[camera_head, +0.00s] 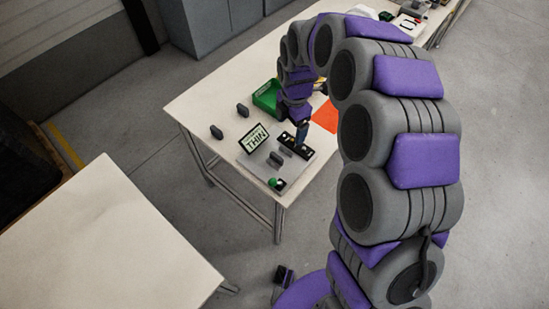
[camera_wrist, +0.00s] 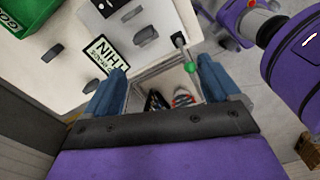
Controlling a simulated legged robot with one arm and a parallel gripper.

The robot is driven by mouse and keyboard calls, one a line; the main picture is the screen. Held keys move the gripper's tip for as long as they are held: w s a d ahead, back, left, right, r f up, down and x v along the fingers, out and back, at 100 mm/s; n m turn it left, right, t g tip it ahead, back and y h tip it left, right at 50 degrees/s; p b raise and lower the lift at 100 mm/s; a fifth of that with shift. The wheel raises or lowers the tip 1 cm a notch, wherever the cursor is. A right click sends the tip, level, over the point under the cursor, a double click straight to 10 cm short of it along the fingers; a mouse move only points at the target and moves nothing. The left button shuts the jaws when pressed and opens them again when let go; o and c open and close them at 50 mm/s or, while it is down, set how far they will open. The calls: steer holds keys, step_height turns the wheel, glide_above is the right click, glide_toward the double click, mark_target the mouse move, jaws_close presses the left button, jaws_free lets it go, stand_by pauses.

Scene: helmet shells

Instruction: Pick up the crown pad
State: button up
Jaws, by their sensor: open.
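Several small dark grey pads lie on the white table. In the head view one pad (camera_head: 216,132) is at the left, another pad (camera_head: 242,110) is farther back, and one (camera_head: 275,160) is on the grey plate beside the sign. I cannot tell which is the crown pad. The wrist view shows one pad (camera_wrist: 145,36) on the plate and one pad (camera_wrist: 53,55) beyond the sign. My gripper (camera_wrist: 163,72) has its blue fingers apart and nothing held between them. In the head view my gripper (camera_head: 302,130) is above the plate's far right side.
A green bin (camera_head: 265,98) and an orange mat (camera_head: 326,117) are farther back. The table's left part is mostly clear.

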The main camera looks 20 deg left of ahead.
mark_target(278, 155)
steer(key=a+f+n, duration=0.1)
steer(key=f, duration=0.4)
steer(key=w+a+f+n+b, duration=0.1)
steer(key=f, duration=0.4)
steer(key=w+a+f+n, duration=0.1)
steer(key=a+f+n, duration=0.1)
steer(key=f, duration=0.4)
steer(key=shift+w+f+b, duration=0.1)
steer(key=shift+b, duration=0.3)
steer(key=shift+a+f, duration=0.25)
steer(key=shift+f, duration=0.55)
steer(key=f+b, duration=0.1)
steer(key=f, duration=0.3)
steer(key=shift+d, duration=0.2)
steer(key=shift+c, duration=0.3)
steer(key=c, duration=1.1)
steer(key=shift+o, duration=0.2)
